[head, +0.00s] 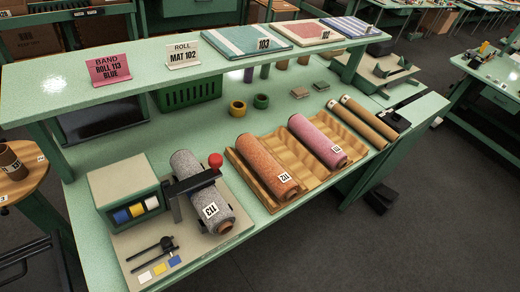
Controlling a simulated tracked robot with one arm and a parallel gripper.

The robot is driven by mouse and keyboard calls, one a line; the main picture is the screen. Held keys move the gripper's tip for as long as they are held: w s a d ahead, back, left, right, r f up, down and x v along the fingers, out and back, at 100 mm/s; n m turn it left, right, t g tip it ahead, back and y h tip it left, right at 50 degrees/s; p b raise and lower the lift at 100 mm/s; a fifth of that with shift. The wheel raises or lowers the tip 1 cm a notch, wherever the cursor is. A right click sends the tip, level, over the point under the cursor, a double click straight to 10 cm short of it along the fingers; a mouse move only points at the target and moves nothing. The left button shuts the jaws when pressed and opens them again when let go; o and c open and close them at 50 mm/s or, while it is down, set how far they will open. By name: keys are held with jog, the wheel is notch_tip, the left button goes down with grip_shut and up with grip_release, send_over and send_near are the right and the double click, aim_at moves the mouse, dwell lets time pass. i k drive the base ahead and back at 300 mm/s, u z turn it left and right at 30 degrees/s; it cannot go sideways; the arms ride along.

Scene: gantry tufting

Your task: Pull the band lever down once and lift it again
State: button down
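A black lever arm with a red ball knob (215,160) reaches over a grey roll (186,168) tagged 113 at the front left of the bench. The arm looks roughly level, and its knob sits at the roll's right side. I cannot tell whether the arm touches the roll. Left of it stands a green box (124,188) with blue, yellow and white spools in its front. In front, a small black pointer with a knob (166,243) lies by white, yellow and blue patches (160,268). My gripper is not in view.
A pink sign (110,69) reads BAND ROLL 113 BLUE; a white sign (183,55) reads ROLL MAT 102. They stand on a raised shelf (150,77). A wooden rack (241,173) holds orange and pink rolls to the right. A green crate (187,95) stands behind.

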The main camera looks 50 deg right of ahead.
aim_at(196, 183)
jog(key=z, duration=0.8)
jog(key=i, duration=1)
jog(key=u, duration=0.05)
